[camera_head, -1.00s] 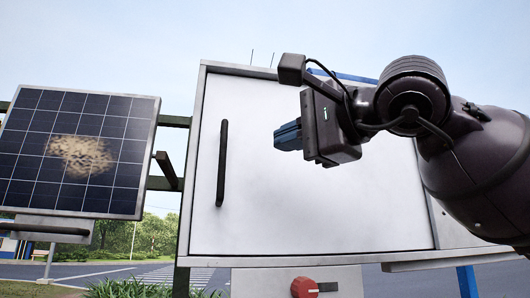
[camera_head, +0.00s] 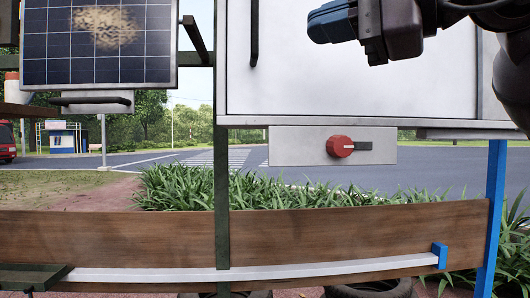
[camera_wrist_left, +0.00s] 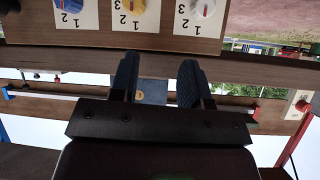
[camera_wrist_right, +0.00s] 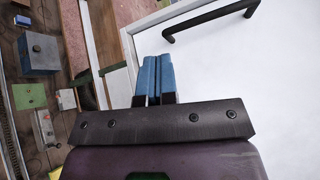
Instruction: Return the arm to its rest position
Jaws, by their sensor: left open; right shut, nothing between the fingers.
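My right gripper (camera_head: 330,22) shows at the top of the head view, in front of the white cabinet door (camera_head: 370,75). Its blue fingers are together and hold nothing. In the right wrist view the closed fingers (camera_wrist_right: 153,78) point toward the area beside the cabinet's black handle (camera_wrist_right: 208,22), apart from it. My left gripper (camera_wrist_left: 158,80) shows only in the left wrist view. Its two dark blue fingers are spread with nothing gripped. A board with several numbered dials (camera_wrist_left: 130,15) is at the top of that view.
A red knob (camera_head: 340,146) sits on a grey panel under the cabinet. A soiled solar panel (camera_head: 100,40) is at upper left. A wooden board (camera_head: 120,235) with a white rail (camera_head: 330,268) runs below. A blue post (camera_head: 492,210) stands at right.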

